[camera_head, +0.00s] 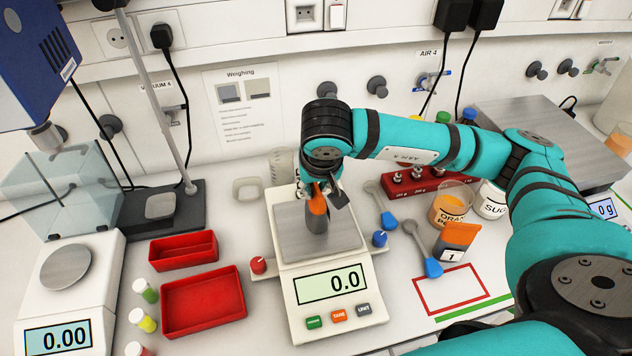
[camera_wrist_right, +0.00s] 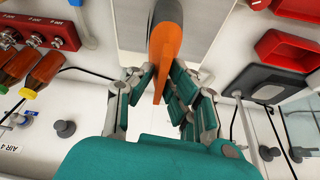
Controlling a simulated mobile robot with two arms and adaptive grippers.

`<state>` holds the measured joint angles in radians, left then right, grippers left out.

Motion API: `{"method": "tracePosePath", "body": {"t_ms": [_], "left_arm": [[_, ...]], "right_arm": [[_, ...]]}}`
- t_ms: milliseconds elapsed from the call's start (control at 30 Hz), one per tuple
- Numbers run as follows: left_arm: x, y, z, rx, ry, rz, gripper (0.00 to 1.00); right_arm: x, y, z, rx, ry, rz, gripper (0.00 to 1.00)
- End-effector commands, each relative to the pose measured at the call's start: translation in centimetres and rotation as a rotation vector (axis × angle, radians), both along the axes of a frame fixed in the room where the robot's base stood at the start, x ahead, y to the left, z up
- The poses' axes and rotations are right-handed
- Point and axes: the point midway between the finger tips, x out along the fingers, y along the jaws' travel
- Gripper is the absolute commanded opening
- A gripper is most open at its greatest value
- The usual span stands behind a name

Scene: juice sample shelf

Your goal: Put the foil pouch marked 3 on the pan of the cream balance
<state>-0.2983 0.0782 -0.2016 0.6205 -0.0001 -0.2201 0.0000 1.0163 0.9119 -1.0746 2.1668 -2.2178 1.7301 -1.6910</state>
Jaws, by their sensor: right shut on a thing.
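The cream balance (camera_head: 292,290) stands in the middle of the bench, with a bare grey square pan (camera_head: 345,239) and a display reading 0.0. My right gripper (camera_head: 325,190) is above the pan, shut on an orange and grey foil pouch (camera_head: 317,218). The pouch hangs upright over the pan, and I cannot tell whether its lower edge touches it. Its number is hidden. In the right wrist view the pouch (camera_wrist_right: 165,45) is between the fingers (camera_wrist_right: 162,78). My left gripper is not in view.
An orange pouch marked 1 (camera_head: 457,238) stands right, behind a red outlined rectangle (camera_head: 418,296). Red trays (camera_head: 203,303) and a white balance (camera_head: 92,300) reading 0.00 are left.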

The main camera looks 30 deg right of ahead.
Motion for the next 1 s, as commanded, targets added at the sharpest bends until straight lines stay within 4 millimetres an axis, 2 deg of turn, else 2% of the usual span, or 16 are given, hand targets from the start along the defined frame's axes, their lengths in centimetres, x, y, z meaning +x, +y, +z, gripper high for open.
{"method": "tracePosePath", "body": {"t_ms": [33,67,233,467,567,633,767,1000], "left_arm": [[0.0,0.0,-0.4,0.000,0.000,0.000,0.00],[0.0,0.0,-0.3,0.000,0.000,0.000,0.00],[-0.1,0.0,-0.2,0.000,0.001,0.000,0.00],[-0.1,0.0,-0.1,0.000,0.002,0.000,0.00],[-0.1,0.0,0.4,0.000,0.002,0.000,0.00],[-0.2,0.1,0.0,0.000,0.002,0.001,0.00],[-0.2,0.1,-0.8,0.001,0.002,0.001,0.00],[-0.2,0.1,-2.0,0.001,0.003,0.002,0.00]], "right_arm": [[0.0,0.0,-0.2,0.000,-0.001,0.000,0.00],[0.0,0.0,-0.2,0.000,0.000,0.000,0.17],[0.0,0.0,-0.1,0.000,0.000,0.000,0.38],[0.0,0.0,-0.1,0.000,0.000,0.000,0.38],[0.0,0.0,0.3,0.000,0.000,0.000,0.38],[-0.1,0.1,0.7,0.001,-0.003,0.001,0.38],[-0.9,0.4,2.8,0.001,-0.007,0.002,0.38],[-2.8,1.1,7.8,0.002,-0.008,0.003,0.38]]}}
